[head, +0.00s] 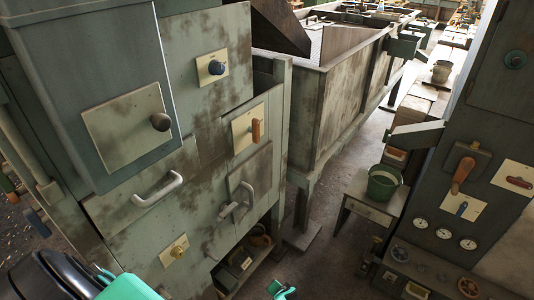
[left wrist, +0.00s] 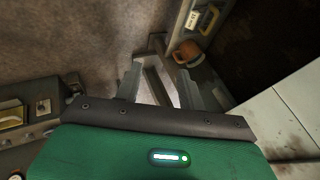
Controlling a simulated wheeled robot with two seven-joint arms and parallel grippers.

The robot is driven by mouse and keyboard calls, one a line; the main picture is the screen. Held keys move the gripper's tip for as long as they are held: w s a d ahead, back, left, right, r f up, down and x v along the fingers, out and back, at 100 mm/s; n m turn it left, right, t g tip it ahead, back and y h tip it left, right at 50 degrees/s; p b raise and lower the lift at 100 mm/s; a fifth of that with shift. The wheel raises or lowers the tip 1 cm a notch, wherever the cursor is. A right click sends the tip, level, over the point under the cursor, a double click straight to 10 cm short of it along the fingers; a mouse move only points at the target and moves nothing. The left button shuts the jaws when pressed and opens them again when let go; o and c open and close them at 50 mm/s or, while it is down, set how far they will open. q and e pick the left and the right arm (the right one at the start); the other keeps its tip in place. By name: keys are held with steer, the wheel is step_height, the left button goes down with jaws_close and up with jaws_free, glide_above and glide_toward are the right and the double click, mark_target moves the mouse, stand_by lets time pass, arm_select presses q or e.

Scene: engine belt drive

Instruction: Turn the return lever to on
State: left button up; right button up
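Several levers show in the head view, and their labels are too small to read, so I cannot tell which is the return lever. An orange-handled lever (head: 256,130) stands upright on a cream plate on the left cabinet. On the right cabinet are a tilted wooden-handled lever (head: 463,175), a red handle (head: 519,182) lying nearly level, and a small blue handle (head: 462,208). My left gripper (left wrist: 160,88) shows in the left wrist view with its fingers apart, empty, above the floor. A teal gripper part shows at the head view's bottom edge, its fingers unclear.
The left cabinet has a blue knob (head: 216,67), a dark knob (head: 160,121), a brass knob (head: 177,251) and a grey pull handle (head: 157,190). A green bucket (head: 383,182) stands on a small table (head: 361,207). Open floor lies between the machines.

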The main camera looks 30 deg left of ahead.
arm_select(q)
steer(key=w+a+r+n+t+y+b, duration=0.1)
steer(key=w+r+n+t+y+b, duration=0.2)
steer(key=w+r, duration=1.15)
steer(key=n+g+y+b, duration=0.2)
steer(key=n+g+y, duration=0.65)
steer(key=n, duration=0.75)
glide_toward(258, 126)
arm_select(e)
steer(key=w+f, duration=0.1)
steer(key=w, duration=0.4)
arm_select(q)
steer(key=shift+t+y, duration=0.85)
steer(key=shift+t, duration=0.1)
steer(key=a+p, duration=0.1)
steer(key=a, duration=0.1)
steer(key=a+f+p, duration=0.1)
steer(key=a, duration=0.2)
steer(key=a+p, duration=0.1)
steer(key=a, duration=0.1)
steer(key=shift+s+a+f+p, duration=0.2)
steer(key=shift+a+p, duration=0.1)
steer(key=shift+a+f, duration=0.15)
steer(key=shift+a, duration=0.7)
arm_select(e)
steer(key=s, duration=0.4)
steer(key=shift+s+f, duration=0.3)
steer(key=shift+s, duration=0.05)
arm_select(q)
jaws_close()
